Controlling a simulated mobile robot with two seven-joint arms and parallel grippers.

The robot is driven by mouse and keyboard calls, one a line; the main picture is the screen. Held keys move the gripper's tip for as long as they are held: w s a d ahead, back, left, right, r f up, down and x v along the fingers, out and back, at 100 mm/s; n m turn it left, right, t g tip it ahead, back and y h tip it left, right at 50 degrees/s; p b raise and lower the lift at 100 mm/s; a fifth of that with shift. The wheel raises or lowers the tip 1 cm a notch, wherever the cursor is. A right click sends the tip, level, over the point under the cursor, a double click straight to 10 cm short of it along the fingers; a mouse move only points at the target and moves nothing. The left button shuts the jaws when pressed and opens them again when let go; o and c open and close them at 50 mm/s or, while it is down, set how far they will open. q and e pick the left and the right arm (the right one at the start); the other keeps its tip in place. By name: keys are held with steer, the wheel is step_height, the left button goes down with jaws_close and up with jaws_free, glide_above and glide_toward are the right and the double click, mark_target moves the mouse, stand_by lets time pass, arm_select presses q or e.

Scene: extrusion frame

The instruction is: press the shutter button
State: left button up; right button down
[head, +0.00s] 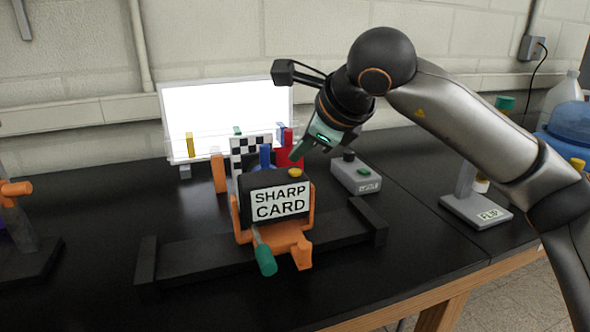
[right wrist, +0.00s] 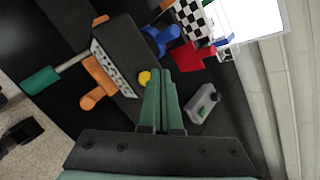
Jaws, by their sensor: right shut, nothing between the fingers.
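A black box (head: 272,186) with a white "SHARP CARD" label sits in an orange holder on the bench. A small yellow button (head: 296,172) is on its top, toward the right; it also shows in the right wrist view (right wrist: 144,77). My right gripper (head: 298,154) is shut and empty, its green fingers pointing down just above and behind the box top. In the right wrist view the fingertips (right wrist: 161,76) appear just right of the yellow button. A gap seems to remain, but contact is hard to judge. My left gripper is not in view.
A green-handled lever (head: 265,260) sticks out at the front of the box. Red block (head: 290,148), blue piece (head: 265,158) and checkered board (head: 250,150) stand close behind. Dark bench is clear in front.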

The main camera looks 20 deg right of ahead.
mark_target(300, 177)
steer(key=shift+f+b, duration=0.4)
steer(key=shift+b, duration=0.1)
steer(key=shift+f+b, duration=0.45)
steer(key=shift+f, duration=0.05)
stand_by(0.7)
steer(key=shift+r, duration=0.1)
steer(key=shift+r+p, duration=0.6)
steer(key=shift+r, duration=0.2)
step_height(300, 177, up, 5)
steer(key=p, duration=0.3)
steer(key=shift+p, duration=0.4)
